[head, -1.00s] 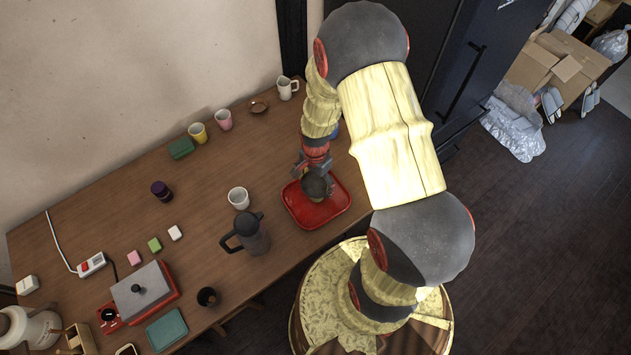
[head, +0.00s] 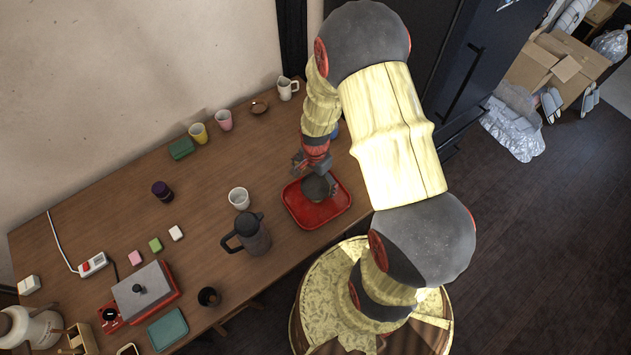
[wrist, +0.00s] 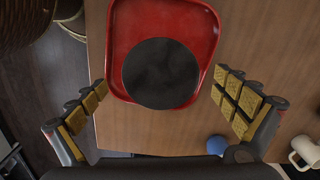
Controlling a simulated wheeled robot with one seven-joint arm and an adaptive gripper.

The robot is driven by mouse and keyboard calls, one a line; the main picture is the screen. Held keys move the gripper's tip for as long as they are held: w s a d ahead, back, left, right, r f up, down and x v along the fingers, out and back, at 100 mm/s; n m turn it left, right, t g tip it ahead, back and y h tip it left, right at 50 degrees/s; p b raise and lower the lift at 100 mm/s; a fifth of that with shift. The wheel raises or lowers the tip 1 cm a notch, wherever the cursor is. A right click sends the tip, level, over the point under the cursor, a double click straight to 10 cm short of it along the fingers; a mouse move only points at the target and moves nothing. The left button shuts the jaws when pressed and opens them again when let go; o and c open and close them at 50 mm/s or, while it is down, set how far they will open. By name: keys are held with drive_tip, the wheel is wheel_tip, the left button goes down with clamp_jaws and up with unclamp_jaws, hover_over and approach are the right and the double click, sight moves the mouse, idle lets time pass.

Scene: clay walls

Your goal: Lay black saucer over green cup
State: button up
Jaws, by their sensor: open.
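The black saucer (head: 315,188) is a round dark disc above the red tray (head: 330,214). In the wrist view the saucer (wrist: 161,74) lies flat-on to the camera and covers part of the tray (wrist: 124,30). No green cup can be made out in either view; whether one is under the saucer I cannot tell. My gripper (head: 317,176) is over the tray, close to the saucer. In the wrist view my gripper (wrist: 160,84) has its fingers wide apart, one on each side of the saucer and clear of its rim.
A blue object (wrist: 217,147) and a white pitcher (head: 285,88) stand behind the tray. A white cup (head: 238,198) and a dark jug (head: 250,234) stand left of it. Yellow (head: 198,132) and pink (head: 224,120) cups are further back. The table between them is partly clear.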

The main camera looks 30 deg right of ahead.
wheel_tip(320, 180, up, 12)
drive_tip(key=p, duration=0.1)
wheel_tip(320, 180, up, 7)
drive_tip(key=n+t, duration=0.1)
drive_tip(key=n, duration=0.1)
hover_over(315, 186)
drive_tip(key=a, duration=0.2)
drive_tip(key=s+a+r+n+t, duration=0.1)
drive_tip(key=a+r+n, duration=0.1)
drive_tip(key=r, duration=0.3)
drive_tip(key=a+r+n+t, duration=0.1)
drive_tip(key=a+r+n, duration=0.15)
drive_tip(key=r, duration=0.35)
drive_tip(key=s+a+r+n+t, duration=0.2)
drive_tip(key=s+a+r+n, duration=0.3)
drive_tip(key=s+r+n, duration=0.4)
wheel_tip(315, 186, up, 4)
drive_tip(key=shift+s+r+t, duration=0.1)
drive_tip(key=shift+s+t, duration=0.2)
drive_tip(key=shift+s, duration=0.95)
wheel_tip(315, 186, down, 8)
drive_tip(key=b, duration=0.7)
